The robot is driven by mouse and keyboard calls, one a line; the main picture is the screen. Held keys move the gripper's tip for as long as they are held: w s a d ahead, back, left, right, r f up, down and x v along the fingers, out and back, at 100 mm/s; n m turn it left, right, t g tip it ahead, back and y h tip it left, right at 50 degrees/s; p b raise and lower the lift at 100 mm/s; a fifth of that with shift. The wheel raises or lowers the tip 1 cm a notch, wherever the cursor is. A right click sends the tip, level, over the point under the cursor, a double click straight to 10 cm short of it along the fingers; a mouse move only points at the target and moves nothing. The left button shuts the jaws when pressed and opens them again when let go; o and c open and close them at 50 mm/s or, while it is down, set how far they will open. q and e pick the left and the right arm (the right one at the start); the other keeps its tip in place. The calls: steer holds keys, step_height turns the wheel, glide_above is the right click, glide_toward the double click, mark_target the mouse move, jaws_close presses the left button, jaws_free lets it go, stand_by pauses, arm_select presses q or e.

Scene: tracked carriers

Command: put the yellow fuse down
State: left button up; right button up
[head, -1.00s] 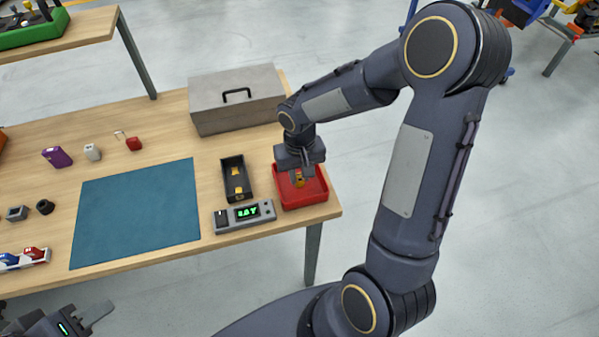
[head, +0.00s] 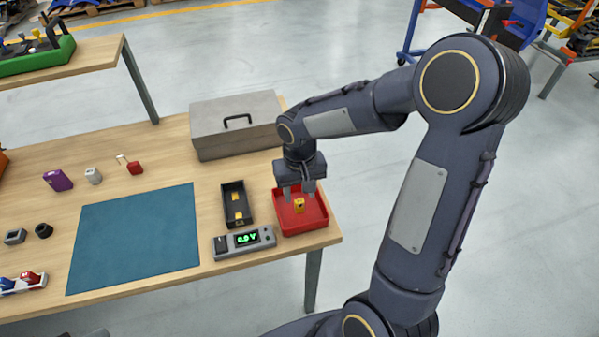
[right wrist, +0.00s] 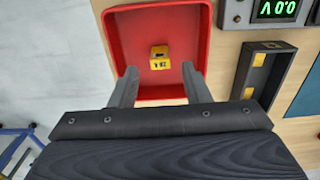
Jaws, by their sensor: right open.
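The yellow fuse (head: 299,205) sits on the floor of the red tray (head: 318,222) at the right end of the table. It also shows in the right wrist view (right wrist: 160,57), with a dark marking on its side. My right gripper (head: 299,192) is open above the tray, and its fingers are spread apart with nothing between them. In the right wrist view, the fuse lies beyond the fingertips (right wrist: 160,71), clear of both. My left gripper is outside the head view.
A black holder (head: 225,205) with yellow pieces inside stands left of the tray. A meter (head: 222,246) reading 0.0 V is in front of it. A grey toolbox (head: 238,140) is behind. The blue mat (head: 135,240) is bare.

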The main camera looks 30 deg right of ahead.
mark_target(300, 201)
step_height(300, 201, up, 8)
steer(key=r, duration=0.1)
steer(key=s+a+r+t+y, duration=0.1)
steer(key=s+a+t+y, duration=0.1)
steer(key=s, duration=0.6)
steer(key=s+a+r+n+t+y, duration=0.1)
steer(key=s+a+r+t, duration=0.1)
steer(key=s, duration=0.7)
steer(key=shift+t+y, duration=0.4)
steer(key=shift+t, duration=0.4)
